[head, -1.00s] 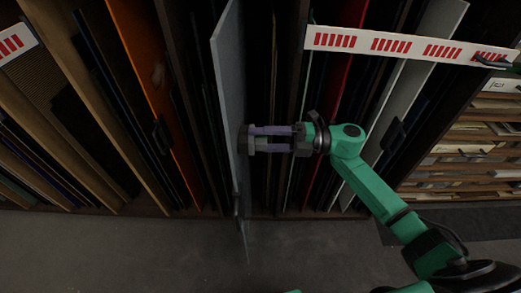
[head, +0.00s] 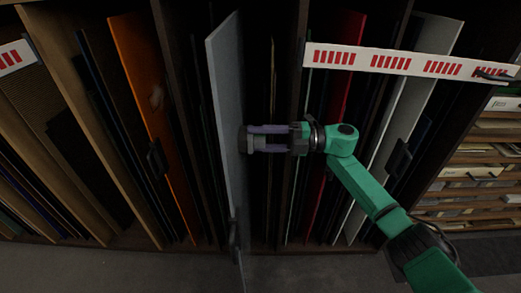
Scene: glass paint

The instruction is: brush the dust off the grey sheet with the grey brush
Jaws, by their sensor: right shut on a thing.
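The grey sheet (head: 224,90) stands on edge in the rack, left of the middle of the head view, its face seen at a steep angle. My right gripper (head: 262,139) reaches in from the right with its purple fingers pointing left. It is shut on the grey brush (head: 246,140), whose dark head is against or very close to the sheet's right face. Contact cannot be told for certain. Dust on the sheet cannot be made out. My left gripper is not in view.
An orange sheet (head: 150,100) stands to the left and a pale sheet (head: 412,120) to the right, with dark handles on them. A white rail with red marks (head: 400,64) crosses the upper right. Shelves (head: 470,180) stand at the far right. Bare floor (head: 120,272) lies in front.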

